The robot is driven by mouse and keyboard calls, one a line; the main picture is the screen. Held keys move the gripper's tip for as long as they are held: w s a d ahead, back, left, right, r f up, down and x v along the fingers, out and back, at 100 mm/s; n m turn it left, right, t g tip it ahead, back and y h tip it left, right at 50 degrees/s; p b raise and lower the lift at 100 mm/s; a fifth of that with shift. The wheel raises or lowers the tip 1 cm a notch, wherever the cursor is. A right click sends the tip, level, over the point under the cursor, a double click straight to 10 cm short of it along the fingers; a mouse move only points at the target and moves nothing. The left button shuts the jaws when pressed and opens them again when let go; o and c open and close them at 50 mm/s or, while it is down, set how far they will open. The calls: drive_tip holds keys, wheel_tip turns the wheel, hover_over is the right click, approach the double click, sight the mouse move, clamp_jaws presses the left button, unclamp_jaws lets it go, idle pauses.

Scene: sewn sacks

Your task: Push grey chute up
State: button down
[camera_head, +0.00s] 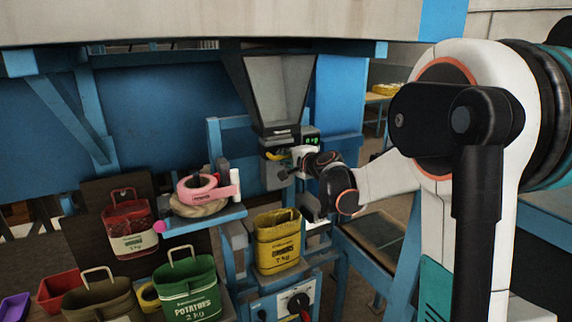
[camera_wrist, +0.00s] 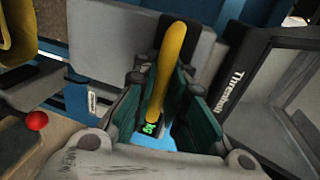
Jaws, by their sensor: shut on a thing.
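The grey chute (camera_head: 278,88) is a tapered hopper with a dark frame, mounted above a small grey unit with green lit digits. A dark-framed grey panel with white lettering, likely the same chute, shows at the right of the wrist view (camera_wrist: 285,90). A yellow handle (camera_wrist: 171,50) runs between the teal fingers of my gripper (camera_wrist: 158,92), which is shut on it. In the head view my gripper (camera_head: 291,168) is just below the chute, at the grey unit; the arm's wrist partly hides the contact there.
A yellow sack (camera_head: 278,240) stands below the chute. A shelf with pink tape (camera_head: 197,187) is to the left. Red (camera_head: 131,226) and green (camera_head: 188,290) sacks stand lower left. A blue frame surrounds the unit; a knob panel (camera_head: 294,300) is below.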

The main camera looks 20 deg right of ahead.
drive_tip(key=shift+r, duration=0.7)
drive_tip(key=shift+w+d, duration=0.1)
drive_tip(key=c, duration=1.8)
unclamp_jaws()
drive_tip(key=shift+c, duration=0.2)
drive_tip(key=shift+o, duration=1)
drive_tip(key=shift+s+r, duration=0.15)
drive_tip(key=shift+s, duration=0.15)
drive_tip(key=shift+w, duration=0.15)
drive_tip(key=v, duration=1.2)
